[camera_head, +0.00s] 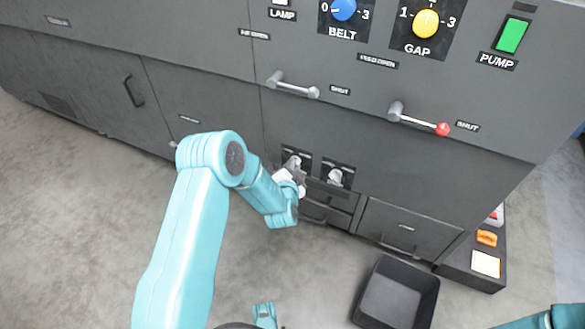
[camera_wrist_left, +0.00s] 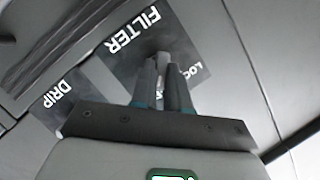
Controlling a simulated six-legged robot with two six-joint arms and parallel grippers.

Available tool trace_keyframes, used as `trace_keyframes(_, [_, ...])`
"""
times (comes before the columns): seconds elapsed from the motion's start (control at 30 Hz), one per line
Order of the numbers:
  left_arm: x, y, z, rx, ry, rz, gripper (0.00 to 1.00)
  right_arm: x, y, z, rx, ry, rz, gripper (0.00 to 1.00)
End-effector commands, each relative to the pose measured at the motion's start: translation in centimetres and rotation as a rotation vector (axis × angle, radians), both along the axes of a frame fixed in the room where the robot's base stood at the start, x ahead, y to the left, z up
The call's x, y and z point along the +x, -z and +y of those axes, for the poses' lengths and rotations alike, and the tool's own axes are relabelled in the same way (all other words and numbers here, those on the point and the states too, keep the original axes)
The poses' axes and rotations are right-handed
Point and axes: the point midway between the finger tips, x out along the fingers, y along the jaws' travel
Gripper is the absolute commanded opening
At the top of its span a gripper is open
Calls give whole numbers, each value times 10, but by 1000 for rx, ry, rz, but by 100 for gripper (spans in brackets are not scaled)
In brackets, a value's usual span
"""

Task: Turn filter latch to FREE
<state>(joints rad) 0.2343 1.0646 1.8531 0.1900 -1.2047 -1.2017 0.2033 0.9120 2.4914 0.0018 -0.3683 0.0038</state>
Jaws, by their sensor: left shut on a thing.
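The filter latch (camera_head: 293,162) is a small light knob on a dark plate low on the grey machine front, the left of two such plates. My left gripper (camera_head: 298,171) is at it and partly hides it. In the left wrist view the picture is turned over; the two fingers of my left gripper (camera_wrist_left: 163,80) are closed around the latch knob (camera_wrist_left: 163,62) in front of the FILTER plate (camera_wrist_left: 140,45). Letters "LOC" show beside the fingers; the rest of the marking is hidden. My right gripper is out of view.
The DRIP latch (camera_head: 335,176) sits just right of the filter latch. Above are a grey lever (camera_head: 293,86) and a red-tipped lever (camera_head: 418,120). An empty black bin (camera_head: 372,268) stands on the floor at right. Floor at left is clear.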

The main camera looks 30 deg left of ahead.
Motion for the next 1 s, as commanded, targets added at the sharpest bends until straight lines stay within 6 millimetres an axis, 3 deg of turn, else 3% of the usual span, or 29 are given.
trace_keyframes(0.47, [4, -4, -1, 20, 7, -12, 0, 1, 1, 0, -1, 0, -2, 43])
trace_keyframes(0.5, [4, -4, -1, 20, 7, -12, 18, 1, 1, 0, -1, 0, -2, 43])
trace_keyframes(0.57, [4, -4, -1, 20, 7, -12, 38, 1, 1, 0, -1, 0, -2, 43])
trace_keyframes(0.6, [4, -5, -1, 19, 6, -13, 40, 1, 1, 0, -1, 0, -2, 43])
trace_keyframes(1.0, [4, -6, 2, 19, -2, -15, 40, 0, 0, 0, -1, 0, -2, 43])
